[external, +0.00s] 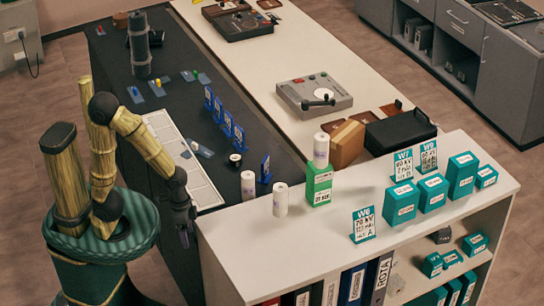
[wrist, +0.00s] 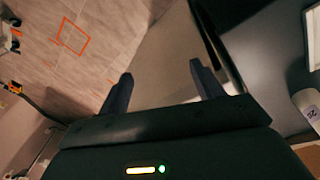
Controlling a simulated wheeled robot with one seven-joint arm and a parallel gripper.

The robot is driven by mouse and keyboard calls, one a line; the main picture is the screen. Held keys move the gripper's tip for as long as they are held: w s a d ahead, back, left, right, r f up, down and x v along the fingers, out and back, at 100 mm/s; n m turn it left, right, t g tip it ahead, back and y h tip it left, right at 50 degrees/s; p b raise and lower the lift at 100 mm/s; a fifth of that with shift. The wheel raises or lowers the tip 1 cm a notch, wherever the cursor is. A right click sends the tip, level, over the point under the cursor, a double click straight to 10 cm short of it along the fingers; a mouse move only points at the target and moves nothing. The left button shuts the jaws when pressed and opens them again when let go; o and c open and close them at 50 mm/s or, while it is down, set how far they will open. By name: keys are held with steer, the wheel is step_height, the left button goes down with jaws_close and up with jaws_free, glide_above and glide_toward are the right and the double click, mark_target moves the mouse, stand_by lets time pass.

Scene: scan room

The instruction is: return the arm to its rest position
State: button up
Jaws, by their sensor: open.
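My arm, with bamboo-patterned links and dark joints, rises from my green base at the left in the external view. It bends over so that my gripper (external: 184,228) hangs down beside the black counter's front, left of the white shelf unit. In the wrist view my gripper (wrist: 160,88) shows two dark fingers set wide apart. Nothing is between them. Behind them are a pale panel and the tiled floor (wrist: 70,60).
The black counter (external: 185,100) carries a white tray (external: 205,190), blue stands and a dark cylinder (external: 139,45). The white shelf (external: 330,245) holds white rolls (external: 280,200), a green box (external: 319,185) and teal boxes (external: 402,203). A white cylinder (wrist: 308,105) shows at the wrist view's right.

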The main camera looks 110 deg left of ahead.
step_height(320, 180, down, 4)
steer(key=d+m+t+b, duration=0.1)
steer(key=d+m+b, duration=0.1)
steer(key=m+b, duration=0.1)
step_height(320, 180, up, 20)
steer(key=w+y+p, duration=0.1)
steer(key=p, duration=1.8)
steer(key=shift+d+f, duration=0.25)
steer(key=shift+w, duration=0.1)
